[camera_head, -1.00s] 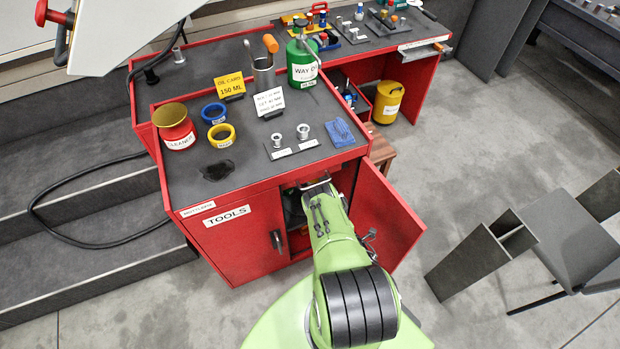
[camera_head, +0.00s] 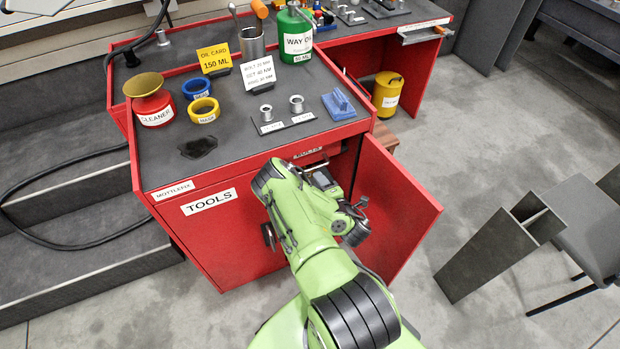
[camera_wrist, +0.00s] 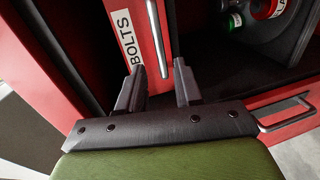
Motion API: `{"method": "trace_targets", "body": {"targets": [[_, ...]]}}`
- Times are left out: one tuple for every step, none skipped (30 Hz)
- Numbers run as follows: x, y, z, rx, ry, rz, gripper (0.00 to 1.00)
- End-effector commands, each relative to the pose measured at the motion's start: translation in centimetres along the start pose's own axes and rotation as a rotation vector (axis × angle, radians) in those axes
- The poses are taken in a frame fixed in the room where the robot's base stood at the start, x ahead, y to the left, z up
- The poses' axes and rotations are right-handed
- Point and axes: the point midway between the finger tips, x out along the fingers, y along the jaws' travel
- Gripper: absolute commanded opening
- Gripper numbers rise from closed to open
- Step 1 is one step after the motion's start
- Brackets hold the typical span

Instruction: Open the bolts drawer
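The bolts drawer (camera_head: 337,148) is a narrow red front under the right part of the red cabinet's top, above the open compartment. In the wrist view its white BOLTS label (camera_wrist: 127,38) and thin metal bar handle (camera_wrist: 157,38) show, turned on their side. My gripper (camera_wrist: 158,70) is open, its two dark fingers apart, with one on each side of the handle's near end. Whether they touch the handle I cannot tell. In the head view my green arm hides the fingertips and part of the drawer front.
The cabinet's right door (camera_head: 397,215) stands open close to the right of my wrist. The left TOOLS door (camera_head: 225,240) is shut. The compartment below holds items with red and green parts (camera_wrist: 268,8). A grey chair (camera_head: 585,225) stands at the right.

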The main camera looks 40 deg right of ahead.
Motion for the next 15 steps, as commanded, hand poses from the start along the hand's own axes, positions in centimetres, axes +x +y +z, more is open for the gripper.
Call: {"method": "trace_targets", "body": {"targets": [[1.4,-0.4,-0.1,-0.002,0.005,0.004,0.34],[2.2,-0.3,-0.1,-0.002,0.006,0.005,0.34],[3.2,-0.2,-0.1,-0.001,0.005,0.005,0.34],[3.9,-0.2,-0.1,-0.001,0.005,0.005,0.34],[4.6,-0.2,-0.1,-0.001,0.004,0.004,0.34],[5.4,-0.2,-0.1,-0.001,0.004,0.003,0.34],[5.9,-0.2,-0.1,-0.001,0.003,0.002,0.34],[6.4,-0.2,0.0,0.000,0.002,0.003,0.34],[6.9,-0.2,0.0,0.000,0.001,0.002,0.34],[7.2,-0.1,0.0,0.000,0.001,0.002,0.34],[7.4,-0.1,0.0,0.000,0.001,0.001,0.34],[7.7,-0.1,0.0,0.000,0.001,0.001,0.34],[7.8,-0.1,0.0,0.000,0.001,0.000,0.34],[7.8,0.0,0.0,0.000,0.000,0.000,0.34],[7.9,0.0,0.0,0.000,0.000,-0.001,0.34]]}}
